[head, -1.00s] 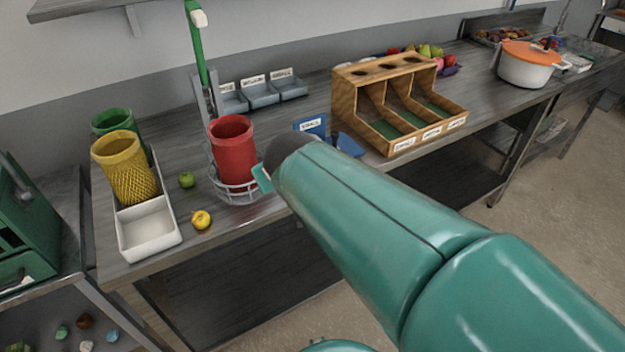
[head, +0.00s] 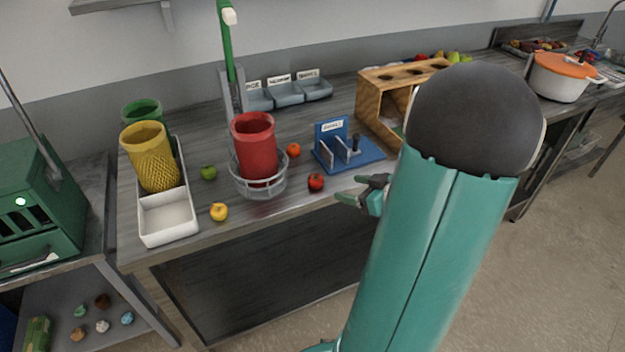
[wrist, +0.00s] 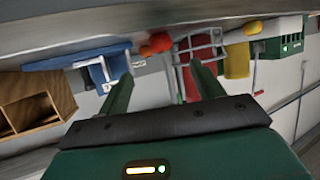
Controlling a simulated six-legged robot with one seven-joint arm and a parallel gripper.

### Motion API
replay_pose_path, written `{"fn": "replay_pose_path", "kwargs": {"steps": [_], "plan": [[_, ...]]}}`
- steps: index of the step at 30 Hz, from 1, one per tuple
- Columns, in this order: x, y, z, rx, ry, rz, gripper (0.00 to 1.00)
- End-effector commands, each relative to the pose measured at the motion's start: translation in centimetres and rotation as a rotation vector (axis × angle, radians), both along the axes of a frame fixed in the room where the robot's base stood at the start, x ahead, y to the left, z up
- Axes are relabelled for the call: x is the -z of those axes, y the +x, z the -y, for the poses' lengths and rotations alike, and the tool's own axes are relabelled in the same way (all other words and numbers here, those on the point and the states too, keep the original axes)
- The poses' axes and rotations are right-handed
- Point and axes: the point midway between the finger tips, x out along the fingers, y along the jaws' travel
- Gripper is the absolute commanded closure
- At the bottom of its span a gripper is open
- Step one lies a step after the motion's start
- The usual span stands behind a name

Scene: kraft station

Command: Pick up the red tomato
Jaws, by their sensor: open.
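The red tomato (head: 316,182) sits on the grey worktop near its front edge, between the red cup in the wire basket and the blue stand. A smaller, more orange round fruit (head: 293,150) lies behind it. My gripper (head: 352,189) is open and empty, just right of the red tomato and apart from it, pointing toward it. In the wrist view, which looks upside down, the open fingers (wrist: 161,70) frame a red round shape (wrist: 160,42), probably the tomato, beyond their tips.
The red cup (head: 254,135) in its wire basket (head: 262,189) stands left of the tomato. The blue stand (head: 366,152) is behind and right. A green fruit (head: 208,172), a yellow fruit (head: 219,211) and a white tray (head: 168,225) are further left. My arm hides part of the wooden bin (head: 372,104).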

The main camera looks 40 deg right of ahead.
Motion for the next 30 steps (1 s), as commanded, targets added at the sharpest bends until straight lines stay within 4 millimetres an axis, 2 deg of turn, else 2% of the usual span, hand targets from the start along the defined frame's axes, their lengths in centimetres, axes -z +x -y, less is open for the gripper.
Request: {"fn": "replay_pose_path", "kwargs": {"steps": [3,9,17,24,30], "plan": [[1.0,2.3,-0.4,-0.004,0.003,-0.001,0.34],[2.2,5.5,-0.9,-0.004,0.000,-0.001,0.34],[2.9,7.3,-1.1,-0.005,-0.001,0.000,0.34],[4.1,10.6,-1.6,-0.006,-0.001,-0.001,0.34],[4.4,11.2,-1.6,-0.002,-0.003,-0.002,0.34]]}}
